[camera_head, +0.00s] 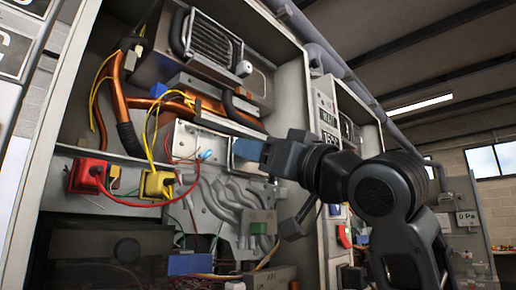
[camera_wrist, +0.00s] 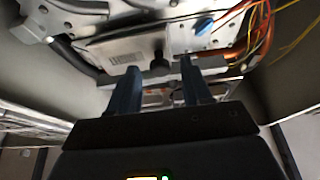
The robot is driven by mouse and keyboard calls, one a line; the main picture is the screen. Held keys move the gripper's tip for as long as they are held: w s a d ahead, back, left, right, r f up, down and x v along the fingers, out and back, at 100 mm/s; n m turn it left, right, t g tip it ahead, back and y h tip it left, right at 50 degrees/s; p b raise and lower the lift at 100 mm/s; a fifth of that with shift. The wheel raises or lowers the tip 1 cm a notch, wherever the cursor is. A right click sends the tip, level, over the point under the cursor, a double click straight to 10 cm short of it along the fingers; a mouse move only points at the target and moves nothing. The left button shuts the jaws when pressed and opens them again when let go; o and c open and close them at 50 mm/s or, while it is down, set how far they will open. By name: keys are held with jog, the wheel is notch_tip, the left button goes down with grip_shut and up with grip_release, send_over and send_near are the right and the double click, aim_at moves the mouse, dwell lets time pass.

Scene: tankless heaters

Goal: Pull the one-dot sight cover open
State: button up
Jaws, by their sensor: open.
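My gripper (camera_head: 248,149) reaches from the right into the open heater cabinet, its blue fingers beside a pale metal plate (camera_head: 188,143). In the wrist view my gripper (camera_wrist: 159,72) is open, with its two blue fingers apart. A small dark knob-like part (camera_wrist: 158,62) shows between and just beyond the fingertips, in front of a grey bar and a pale labelled plate (camera_wrist: 125,47). Nothing is visibly held; I cannot tell whether the fingers touch anything. No dot marking is readable, so I cannot tell which part is the one-dot sight cover.
Copper pipes (camera_head: 120,100) and loose yellow and red wires run left of my gripper. A red box (camera_head: 88,176) and a yellow box (camera_head: 157,184) sit lower left. The cabinet's right wall (camera_head: 294,95) stands close to my arm. A blue knob (camera_wrist: 204,25) is nearby.

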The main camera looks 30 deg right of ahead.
jog(key=shift+w, duration=0.1)
jog(key=shift+c, duration=0.5)
grip_shut()
